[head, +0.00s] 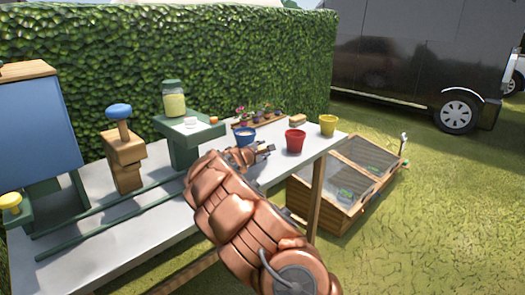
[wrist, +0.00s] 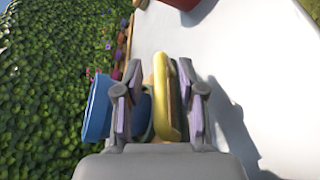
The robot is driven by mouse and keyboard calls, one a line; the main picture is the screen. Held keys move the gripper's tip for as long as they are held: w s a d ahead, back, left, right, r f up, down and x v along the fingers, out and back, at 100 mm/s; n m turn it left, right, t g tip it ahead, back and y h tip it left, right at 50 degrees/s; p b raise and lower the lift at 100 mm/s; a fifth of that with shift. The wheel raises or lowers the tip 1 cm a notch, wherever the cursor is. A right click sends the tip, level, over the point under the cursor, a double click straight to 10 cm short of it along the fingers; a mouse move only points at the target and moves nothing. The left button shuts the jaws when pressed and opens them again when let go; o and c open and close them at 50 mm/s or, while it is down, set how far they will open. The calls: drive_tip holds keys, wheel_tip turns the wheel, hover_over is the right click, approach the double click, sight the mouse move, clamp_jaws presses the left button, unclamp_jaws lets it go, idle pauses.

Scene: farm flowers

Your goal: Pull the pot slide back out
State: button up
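Two green rails (head: 115,205) run along the white table in the head view. A wooden block carriage with a blue knob (head: 120,112) stands by them; I cannot tell for sure whether this is the pot slide. My gripper (head: 267,149) is at the end of my copper arm, well right of the carriage, near the blue pot (head: 244,136). In the wrist view my gripper (wrist: 160,100) has its fingers apart, with a yellow rounded piece (wrist: 163,95) showing between them; I cannot tell what it belongs to. The blue pot (wrist: 97,107) is partly hidden by the left finger.
A green stand (head: 188,148) with a jar (head: 173,97) is behind my arm. A red pot (head: 295,141) and a yellow pot (head: 328,125) stand on the table's right end. A blue panel (head: 30,125) and a yellow knob (head: 10,202) are at left. A hedge borders the back.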

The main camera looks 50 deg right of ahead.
drive_tip(key=v, duration=1.2)
drive_tip(key=shift+d+r, duration=0.1)
idle(0.4)
drive_tip(key=s+a+r+m+g+y, duration=0.1)
drive_tip(key=s+a+r+m+g, duration=0.15)
drive_tip(key=s+m, duration=0.45)
drive_tip(key=s+a+r+m+g+y, duration=0.1)
drive_tip(key=s+a+m+g+y, duration=0.2)
drive_tip(key=s, duration=0.9)
drive_tip(key=s+a+f+g+y, duration=0.1)
drive_tip(key=s+a+f+y, duration=0.25)
drive_tip(key=s+a, duration=0.55)
drive_tip(key=s+a+f+y, duration=0.3)
drive_tip(key=s+a+f, duration=0.2)
drive_tip(key=a, duration=0.9)
drive_tip(key=s+a+f+g+y, duration=0.1)
drive_tip(key=s+a+f+y, duration=0.4)
drive_tip(key=a, duration=0.6)
wheel_tip(320, 180, up, 21)
drive_tip(key=s+p, duration=0.2)
drive_tip(key=p, duration=1.6)
drive_tip(key=shift+a+t+h, duration=0.35)
drive_tip(key=shift+a+t, duration=0.05)
drive_tip(key=shift+t, duration=0.05)
